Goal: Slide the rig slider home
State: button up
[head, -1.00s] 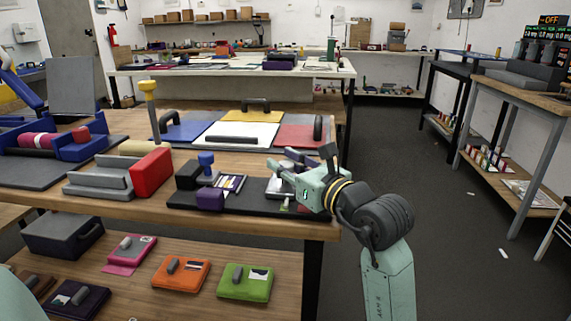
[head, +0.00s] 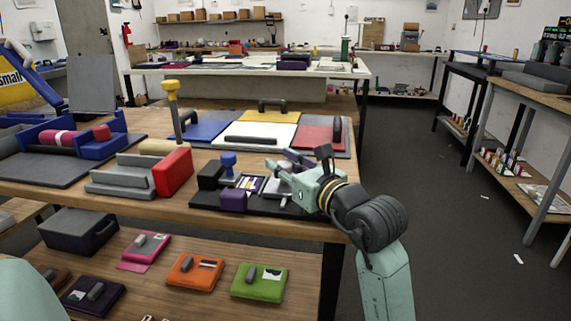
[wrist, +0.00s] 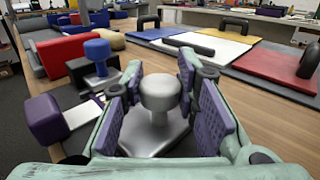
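The rig is a dark base board (head: 268,209) on the wooden bench, with a black block (head: 209,176), a blue knob (head: 228,160) and a purple block (head: 233,200) at its left. The silver slider has a round-topped knob (wrist: 160,92) on a flat foot, seen in the wrist view. My gripper (head: 285,180) is over the right part of the board. In the wrist view my gripper (wrist: 163,100) has its purple-padded fingers on both sides of the silver knob, with gaps showing. The slider's foot is partly hidden by the fingers.
A red block (head: 173,172) with grey steps (head: 125,178) stands left of the rig. Coloured panels with handles (head: 262,134) lie behind it. A yellow-topped post (head: 172,90) rises at the back left. Open floor (head: 440,230) lies to the right.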

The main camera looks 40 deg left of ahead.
jog(key=o, duration=0.4)
jog(key=shift+d, duration=0.15)
jog(key=v, duration=1.1)
jog(key=shift+s+d, duration=0.2)
jog(key=shift+d, duration=0.2)
